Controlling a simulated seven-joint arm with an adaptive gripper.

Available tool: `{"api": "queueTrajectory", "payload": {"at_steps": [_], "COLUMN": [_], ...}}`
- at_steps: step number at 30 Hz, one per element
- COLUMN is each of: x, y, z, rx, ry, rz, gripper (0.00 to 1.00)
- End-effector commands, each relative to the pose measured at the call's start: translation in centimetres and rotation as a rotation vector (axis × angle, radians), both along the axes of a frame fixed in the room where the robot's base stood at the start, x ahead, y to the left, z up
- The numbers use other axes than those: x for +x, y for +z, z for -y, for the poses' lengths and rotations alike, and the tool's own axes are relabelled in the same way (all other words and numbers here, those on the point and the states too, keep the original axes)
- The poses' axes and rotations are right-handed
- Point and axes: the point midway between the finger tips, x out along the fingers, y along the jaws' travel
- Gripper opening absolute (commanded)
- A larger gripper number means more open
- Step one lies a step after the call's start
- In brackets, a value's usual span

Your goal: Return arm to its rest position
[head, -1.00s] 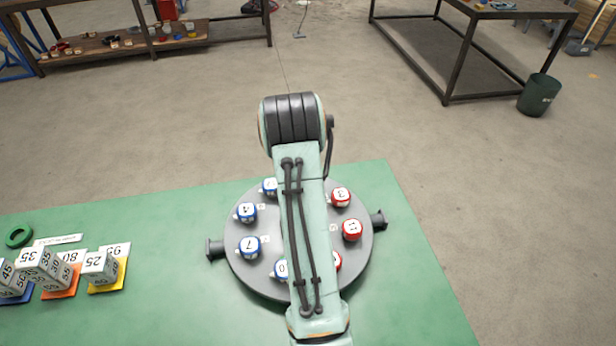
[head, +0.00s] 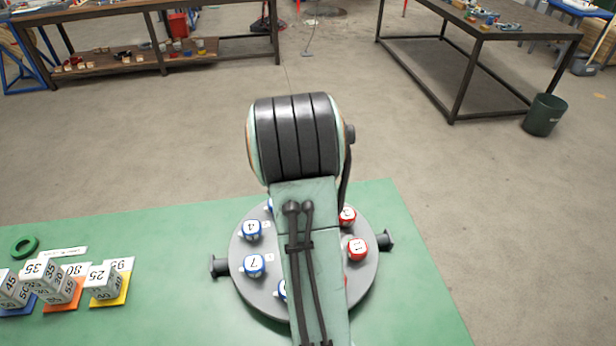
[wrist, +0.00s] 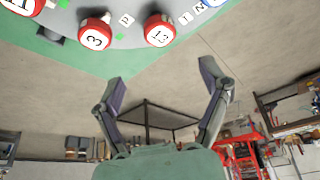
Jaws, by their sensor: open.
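My arm (head: 295,150) stands over the round grey plate (head: 248,285) in the head view and hides its middle. My gripper itself is hidden behind the arm there. In the wrist view my gripper (wrist: 160,80) is open and empty, its two fingers wide apart over the floor. The plate with red numbered knobs, 3 (wrist: 95,34) and 12 (wrist: 159,30), shows at the top of that view, apart from the fingers. In the head view, blue knobs 4 (head: 252,230) and 7 (head: 255,265) show left of the arm, and a red knob (head: 357,248) shows right of it.
The plate rests on a green table (head: 160,260). Numbered cubes (head: 103,281) on coloured pads and a green ring (head: 25,247) lie at its left. Dark workbenches (head: 480,30) and a green bin (head: 544,115) stand beyond open floor.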

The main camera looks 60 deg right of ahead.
Motion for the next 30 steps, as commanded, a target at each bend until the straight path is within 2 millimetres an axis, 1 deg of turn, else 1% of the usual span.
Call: {"api": "queueTrajectory", "payload": {"at_steps": [1,4,20,23,25,26,27,29,30], "x": [0.0,-0.1,-0.1,0.5,2.0,2.9,4.2,6.2,7.2], "y": [0.4,0.8,0.8,0.8,2.0,2.9,4.5,7.3,9.2], "z": [-0.1,-0.3,-0.3,-0.8,-1.8,-2.3,-3.5,-6.3,-8.9], "rx": [-0.001,0.000,0.001,-0.001,-0.017,-0.030,-0.051,-0.078,-0.088], "ry": [0.000,0.000,0.000,0.018,0.056,0.078,0.117,0.192,0.256], "rz": [0.001,0.000,0.000,0.001,0.021,0.039,0.068,0.119,0.156], "gripper": [0.76,0.76,0.76,0.76,0.76,0.76,0.76,0.76,0.76]}}
